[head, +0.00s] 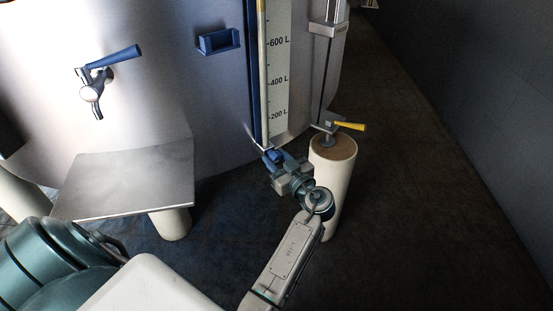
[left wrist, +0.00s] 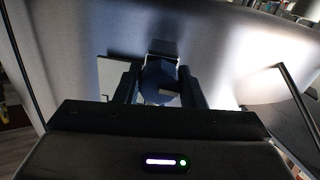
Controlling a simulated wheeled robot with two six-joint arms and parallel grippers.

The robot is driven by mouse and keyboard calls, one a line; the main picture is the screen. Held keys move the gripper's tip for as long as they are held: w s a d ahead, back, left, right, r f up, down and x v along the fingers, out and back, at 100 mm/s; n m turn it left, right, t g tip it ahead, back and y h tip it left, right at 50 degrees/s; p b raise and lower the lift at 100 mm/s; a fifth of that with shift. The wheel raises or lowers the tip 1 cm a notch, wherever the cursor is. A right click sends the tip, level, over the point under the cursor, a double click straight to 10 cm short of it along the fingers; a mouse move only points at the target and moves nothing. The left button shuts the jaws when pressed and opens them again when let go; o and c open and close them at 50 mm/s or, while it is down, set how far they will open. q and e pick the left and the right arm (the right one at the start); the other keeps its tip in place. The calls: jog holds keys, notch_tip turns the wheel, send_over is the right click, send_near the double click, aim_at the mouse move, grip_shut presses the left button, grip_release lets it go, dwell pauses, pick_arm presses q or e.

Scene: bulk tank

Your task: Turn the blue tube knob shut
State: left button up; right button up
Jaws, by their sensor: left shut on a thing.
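The blue tube knob (head: 273,155) sits at the foot of the sight tube (head: 263,75) on the tank's front. My left gripper (head: 279,165) is at the knob, shut on it, and partly covers it. In the left wrist view the dark blue knob (left wrist: 160,78) shows between the two dark fingers of my left gripper (left wrist: 159,90), one on each side. That view is dim, so the knob's exact angle is hard to tell. My right gripper is not in view.
The steel tank (head: 185,110) fills the back, with a blue-handled tap (head: 91,88) at left and a blue bracket (head: 218,41). A metal shelf (head: 130,180) juts out at left. A pale post (head: 334,180) with a yellow lever (head: 349,126) stands close right of my gripper.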

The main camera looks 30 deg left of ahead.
pick_arm(q)
jog(key=m, duration=0.5)
jog(key=shift+r+m, duration=0.1)
jog(key=shift+m, duration=0.2)
jog(key=shift+m+p, duration=0.35)
jog(key=shift+m, duration=0.05)
jog(key=m+p, duration=0.1)
jog(key=m, duration=0.1)
jog(key=shift+m+g, duration=0.3)
jog(key=shift+m, duration=0.1)
jog(key=m+p, duration=0.2)
jog(key=m, duration=0.1)
jog(key=shift+r, duration=0.1)
jog(key=shift+m+p, duration=1.35)
jog(key=shift+m, duration=0.95)
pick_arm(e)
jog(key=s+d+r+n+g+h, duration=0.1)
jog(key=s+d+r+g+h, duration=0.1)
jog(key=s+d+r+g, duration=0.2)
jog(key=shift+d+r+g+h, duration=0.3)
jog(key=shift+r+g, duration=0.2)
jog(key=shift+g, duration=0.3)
